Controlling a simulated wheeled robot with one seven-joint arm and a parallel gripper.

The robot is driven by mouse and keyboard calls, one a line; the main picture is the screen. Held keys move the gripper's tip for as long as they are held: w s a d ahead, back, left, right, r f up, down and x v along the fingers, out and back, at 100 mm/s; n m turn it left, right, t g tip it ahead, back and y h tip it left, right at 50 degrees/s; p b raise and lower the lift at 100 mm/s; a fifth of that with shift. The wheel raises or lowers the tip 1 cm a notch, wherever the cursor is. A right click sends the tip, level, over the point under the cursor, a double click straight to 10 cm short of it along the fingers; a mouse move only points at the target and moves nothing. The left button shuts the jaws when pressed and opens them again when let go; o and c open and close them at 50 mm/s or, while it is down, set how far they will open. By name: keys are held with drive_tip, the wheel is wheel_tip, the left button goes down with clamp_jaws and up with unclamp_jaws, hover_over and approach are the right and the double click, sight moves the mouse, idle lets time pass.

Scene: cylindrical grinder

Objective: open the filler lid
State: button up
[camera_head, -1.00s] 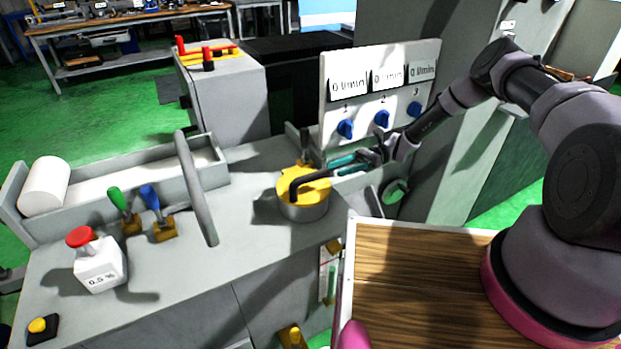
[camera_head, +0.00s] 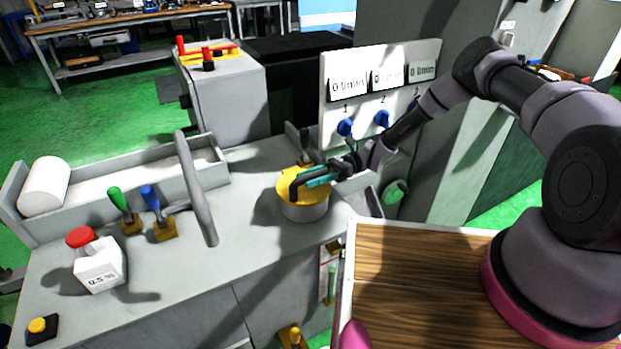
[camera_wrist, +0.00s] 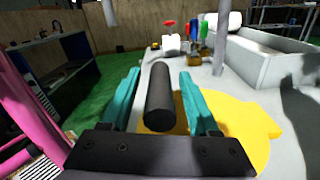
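The filler lid (camera_head: 291,181) is a yellow disc on top of a round grey filler pot (camera_head: 304,212). It looks closed and flat. A black bent handle rises over the lid. In the wrist view the yellow lid (camera_wrist: 235,125) lies below and beyond my gripper, and the black handle (camera_wrist: 160,98) stands between the fingers. My gripper (camera_head: 308,181) is over the lid, coming from the right. In the wrist view its two teal fingers (camera_wrist: 159,100) are apart, one on each side of the handle, with gaps showing on both sides.
A panel with blue knobs (camera_head: 345,127) stands behind my gripper. A grey upright bar (camera_head: 196,188) rises left of the pot. Green and blue levers (camera_head: 150,198) and a white bottle with a red cap (camera_head: 97,262) stand further left.

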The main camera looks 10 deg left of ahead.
clamp_jaws()
idle(1.3)
